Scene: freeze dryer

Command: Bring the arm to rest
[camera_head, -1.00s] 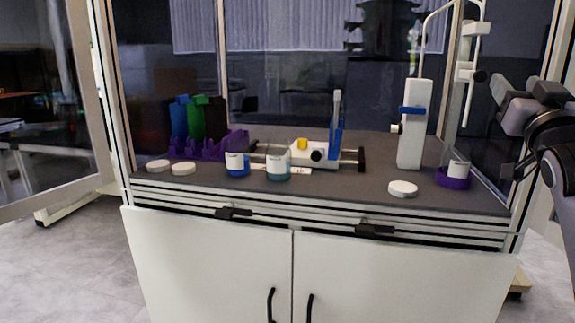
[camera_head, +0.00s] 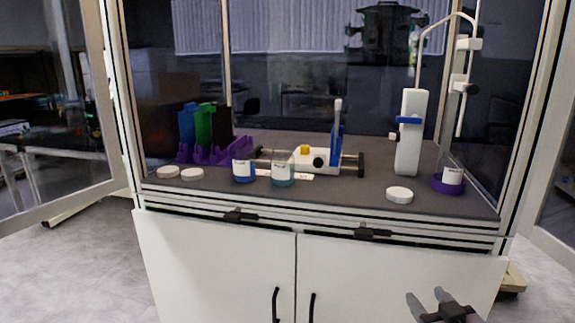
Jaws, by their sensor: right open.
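My right gripper (camera_head: 428,302) shows at the bottom right, in front of the right cabinet door. Its two dark fingers point up and stand apart, with nothing between them. It is below the bench top (camera_head: 330,197) and clear of everything on it. The rest of my right arm is out of the frame. My left gripper is not in view.
On the bench stand two labelled jars (camera_head: 243,170), a white device (camera_head: 312,158), a purple rack (camera_head: 215,155), a white stand (camera_head: 410,132) and a jar in a purple ring (camera_head: 450,182). White lids (camera_head: 399,195) lie near the front edge. Black handles (camera_head: 275,304) stick out from the doors.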

